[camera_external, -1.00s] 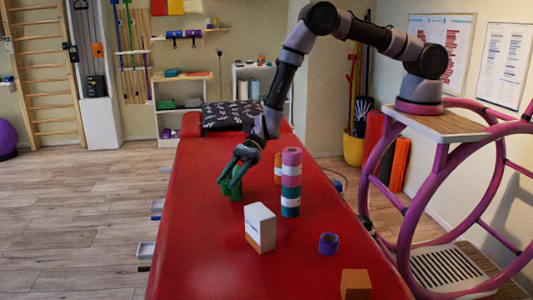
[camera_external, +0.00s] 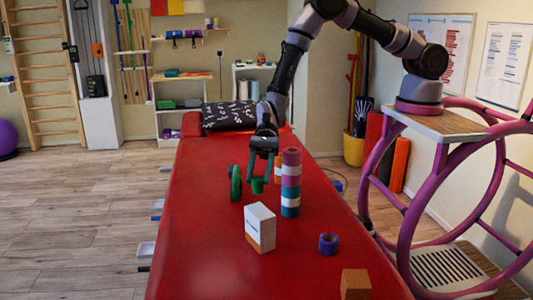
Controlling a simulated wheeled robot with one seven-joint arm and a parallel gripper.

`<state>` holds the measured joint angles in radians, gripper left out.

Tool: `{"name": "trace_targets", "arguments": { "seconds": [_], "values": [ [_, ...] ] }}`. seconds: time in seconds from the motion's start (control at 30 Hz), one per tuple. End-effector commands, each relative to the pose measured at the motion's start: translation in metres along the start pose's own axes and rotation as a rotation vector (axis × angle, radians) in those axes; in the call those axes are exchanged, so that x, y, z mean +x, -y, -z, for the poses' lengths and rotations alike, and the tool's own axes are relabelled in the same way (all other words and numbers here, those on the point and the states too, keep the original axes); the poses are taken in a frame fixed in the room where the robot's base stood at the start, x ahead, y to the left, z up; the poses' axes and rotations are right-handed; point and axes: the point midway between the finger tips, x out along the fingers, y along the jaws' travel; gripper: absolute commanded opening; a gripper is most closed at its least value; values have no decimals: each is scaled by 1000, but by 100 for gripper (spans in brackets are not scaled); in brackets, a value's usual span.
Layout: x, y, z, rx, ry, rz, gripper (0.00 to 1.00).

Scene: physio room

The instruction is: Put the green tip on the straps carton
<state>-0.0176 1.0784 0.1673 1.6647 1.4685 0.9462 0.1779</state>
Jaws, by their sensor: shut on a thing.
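My gripper (camera_external: 263,172) points down above the red treatment table, left of the stacked rolls. It is shut on the green tip (camera_external: 257,185), a small dark green cup shape held at the fingertips, partly hidden by them. The white carton with an orange lower part (camera_external: 259,226), likely the straps carton, stands upright on the table nearer the camera. Its print is too small to read. The tip is behind the carton and apart from it.
On the red table (camera_external: 205,255), a green ring-like roll (camera_external: 235,183) stands left of my gripper. A stack of pink, purple and teal rolls (camera_external: 291,182) stands right. A purple roll (camera_external: 328,244) and a brown block (camera_external: 355,283) are nearer. The table's left side is clear.

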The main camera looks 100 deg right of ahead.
Motion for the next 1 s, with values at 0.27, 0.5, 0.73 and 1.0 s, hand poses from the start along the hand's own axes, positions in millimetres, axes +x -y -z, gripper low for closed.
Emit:
{"name": "trace_targets", "arguments": {
  "seconds": [0.27, 0.5, 0.73, 1.0],
  "values": [
    [16, 0, 30, 3, 0, 0, 0],
    [18, 0, 33, 1, 1, 1, 0],
    [19, 0, 36, 1, 0, 1, 68],
    [19, 0, 36, 1, 0, 1, 75]
  ]
}}
